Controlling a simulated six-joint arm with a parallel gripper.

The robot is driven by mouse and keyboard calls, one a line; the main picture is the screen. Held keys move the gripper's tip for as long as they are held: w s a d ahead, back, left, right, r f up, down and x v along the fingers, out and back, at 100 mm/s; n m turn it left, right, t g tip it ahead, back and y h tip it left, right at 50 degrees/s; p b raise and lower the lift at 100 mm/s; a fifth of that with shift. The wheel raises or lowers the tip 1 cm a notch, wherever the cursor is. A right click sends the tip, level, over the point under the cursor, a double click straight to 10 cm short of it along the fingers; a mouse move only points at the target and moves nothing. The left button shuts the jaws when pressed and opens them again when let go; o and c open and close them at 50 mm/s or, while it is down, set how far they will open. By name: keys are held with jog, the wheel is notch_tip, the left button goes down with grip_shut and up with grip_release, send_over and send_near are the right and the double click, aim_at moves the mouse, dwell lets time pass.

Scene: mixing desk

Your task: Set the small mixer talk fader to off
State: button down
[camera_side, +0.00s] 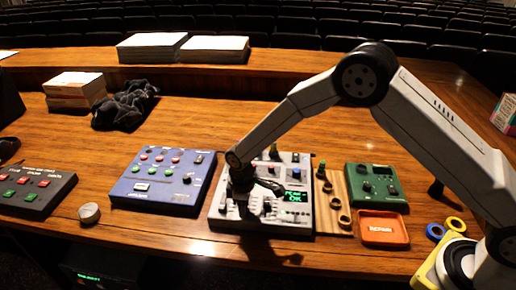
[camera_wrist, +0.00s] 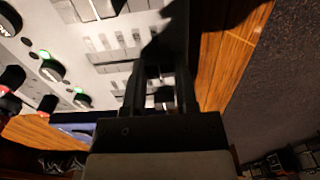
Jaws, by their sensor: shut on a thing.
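A light grey mixer (camera_side: 300,217) with knobs, faders and a green-lit display (camera_side: 294,196) reading "PEAK OK" sits mid-desk. My gripper (camera_side: 241,188) is down over its left part, pointing at the panel. In the wrist view my gripper (camera_wrist: 161,72) reaches over the mixer's fader area, close to the panel edge. It is shut on a small fader cap, largely hidden between the dark fingers. Other pale fader caps (camera_wrist: 128,40) stand in rows beside the fingers. The labels are too small to read, so I cannot tell which fader is talk.
A blue panel (camera_side: 163,178) lies left of the mixer, and a dark button box (camera_side: 36,190) farther left. A wooden strip with rings (camera_side: 343,220), a green box (camera_side: 377,184) and an orange tray (camera_side: 383,230) lie right. Bare wood shows at the front.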

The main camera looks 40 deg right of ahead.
jog(key=shift+s+a, duration=0.1)
jog(key=shift+a, duration=0.05)
jog(key=shift+c, duration=1.8)
grip_release()
jog(key=shift+r, duration=0.2)
notch_tip(320, 180, up, 7)
jog(key=shift+f, duration=0.1)
jog(key=shift+r, duration=0.35)
jog(key=shift+r, duration=0.1)
jog(key=s+d+r+m+t, duration=0.1)
jog(key=s+d+r+m, duration=0.2)
jog(key=s+d, duration=0.4)
jog(key=s+d+r+m+t, duration=0.1)
jog(key=s+d+r+m, duration=0.2)
jog(key=s, duration=1)
jog(key=d+m, duration=0.3)
jog(key=d, duration=0.2)
jog(key=shift+s+d+t, duration=0.15)
jog(key=shift+d+t, duration=0.15)
